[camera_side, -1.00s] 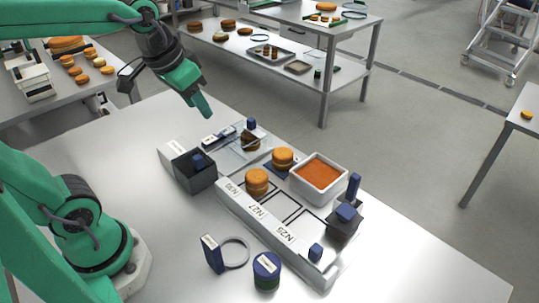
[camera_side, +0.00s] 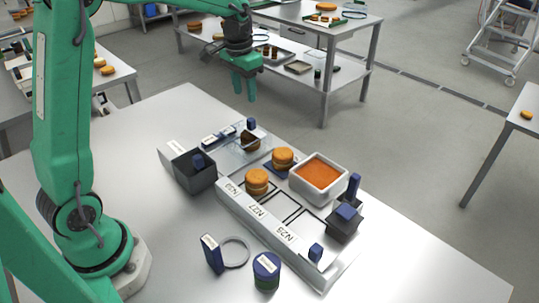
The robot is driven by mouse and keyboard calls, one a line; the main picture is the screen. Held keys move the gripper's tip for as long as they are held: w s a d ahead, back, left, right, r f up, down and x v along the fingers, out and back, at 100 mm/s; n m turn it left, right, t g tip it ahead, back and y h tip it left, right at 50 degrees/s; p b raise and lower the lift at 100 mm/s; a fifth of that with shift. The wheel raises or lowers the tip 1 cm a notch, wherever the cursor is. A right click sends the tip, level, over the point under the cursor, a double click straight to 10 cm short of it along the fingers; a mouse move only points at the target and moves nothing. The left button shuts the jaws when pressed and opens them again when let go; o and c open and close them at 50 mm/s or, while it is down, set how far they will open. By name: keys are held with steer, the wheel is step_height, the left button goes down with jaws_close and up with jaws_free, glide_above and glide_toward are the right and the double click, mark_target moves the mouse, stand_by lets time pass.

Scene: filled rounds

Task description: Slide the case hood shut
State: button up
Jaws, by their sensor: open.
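The case is a long pale tray (camera_side: 277,234) on the table, with labels along its front edge. A clear hood (camera_side: 226,157) seems to cover its far left part, with a dark brown round (camera_side: 250,142) at its right side. A small blue knob (camera_side: 251,124) stands at the hood's back; I cannot tell whether it belongs to the hood. Two orange filled rounds, one in front (camera_side: 257,181) and one behind (camera_side: 283,158), sit in the middle, uncovered. My gripper (camera_side: 245,96) is open and empty, pointing down above the table's back edge, apart from the hood.
A white bowl of orange powder (camera_side: 321,171) stands behind the tray. Dark boxes with blue blocks stand at the left (camera_side: 193,178) and right (camera_side: 343,228). The table's left is clear.

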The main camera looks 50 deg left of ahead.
steer(key=g, duration=0.1)
glide_above(251, 119)
step_height(251, 119, down, 5)
steer(key=shift+f, duration=0.1)
steer(key=shift+f, duration=0.15)
steer(key=shift+f, duration=3.75)
jaws_close()
